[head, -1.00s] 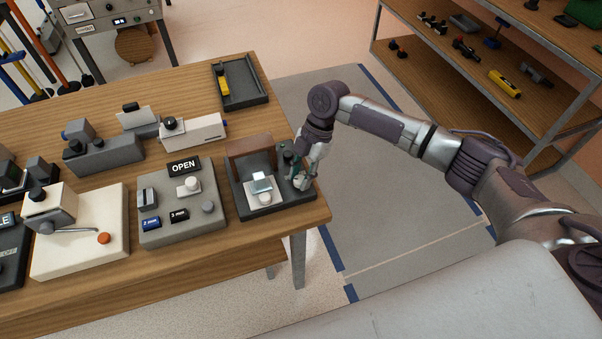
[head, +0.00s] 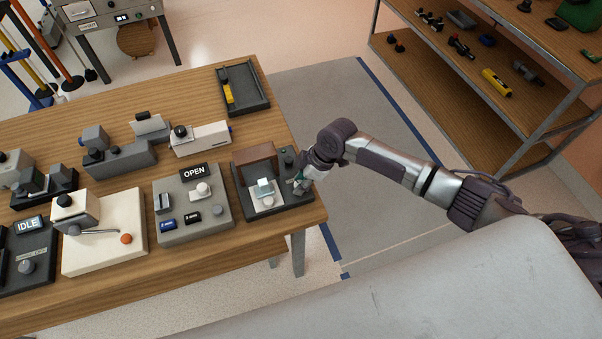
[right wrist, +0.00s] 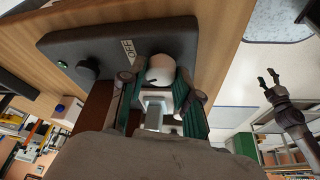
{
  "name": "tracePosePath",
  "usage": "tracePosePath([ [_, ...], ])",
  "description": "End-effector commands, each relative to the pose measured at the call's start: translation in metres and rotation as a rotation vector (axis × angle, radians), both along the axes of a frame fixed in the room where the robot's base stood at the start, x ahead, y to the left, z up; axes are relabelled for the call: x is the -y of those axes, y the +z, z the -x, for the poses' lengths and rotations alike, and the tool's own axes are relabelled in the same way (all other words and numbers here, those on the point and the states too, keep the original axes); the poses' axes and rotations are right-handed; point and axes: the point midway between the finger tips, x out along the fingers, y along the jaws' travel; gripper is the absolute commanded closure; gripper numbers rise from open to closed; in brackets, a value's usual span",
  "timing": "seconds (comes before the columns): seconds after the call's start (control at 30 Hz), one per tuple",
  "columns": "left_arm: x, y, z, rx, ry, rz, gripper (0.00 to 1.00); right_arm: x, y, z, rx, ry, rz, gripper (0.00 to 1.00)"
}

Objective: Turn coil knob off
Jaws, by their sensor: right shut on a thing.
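The dark coil unit (head: 240,202) stands at the right end of the wooden table, with a brown block and a small white block on it. My right gripper (head: 299,183) is at the unit's right side, its fingers low against the panel. In the right wrist view, the gripper (right wrist: 160,92) is shut on a pale round knob (right wrist: 160,69) on the dark panel, beside a label reading OFF. The fingers hide part of the knob, so its pointing is unclear. My left gripper (right wrist: 268,80) shows only in the right wrist view, empty, with its fingers apart.
A grey panel reading OPEN (head: 194,170) stands just left of the coil unit. Farther left are a cream machine (head: 105,255) and a dark unit reading IDLE (head: 28,224). A dark tray (head: 250,104) lies behind. Floor right of the table is clear up to the shelf (head: 480,120).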

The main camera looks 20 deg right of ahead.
Motion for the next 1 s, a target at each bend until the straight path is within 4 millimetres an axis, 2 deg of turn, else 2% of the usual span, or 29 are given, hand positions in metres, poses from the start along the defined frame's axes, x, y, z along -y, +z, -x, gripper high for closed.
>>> tracePosePath([
  [0.03, 0.000, 0.012, 0.000, 0.000, 0.000, 0.000, 0.46, -0.001, 0.006, 0.001, 0.000, -0.041, -0.001, 1.00],
  [0.1, 0.000, 0.019, 0.000, 0.000, 0.000, 0.000, 0.46, -0.001, 0.006, 0.001, 0.000, -0.098, -0.001, 1.00],
  [0.4, 0.000, 0.041, 0.000, 0.000, 0.000, 0.000, 0.46, -0.001, 0.004, 0.001, 0.001, -0.291, -0.001, 1.00],
  [0.7, 0.000, 0.049, 0.000, 0.000, -0.001, 0.000, 0.46, -0.001, 0.002, 0.000, 0.001, -0.377, -0.001, 1.00],
  [1.0, 0.000, 0.050, 0.000, 0.000, 0.000, 0.000, 0.46, -0.001, 0.001, 0.000, 0.002, -0.389, 0.000, 1.00],
])
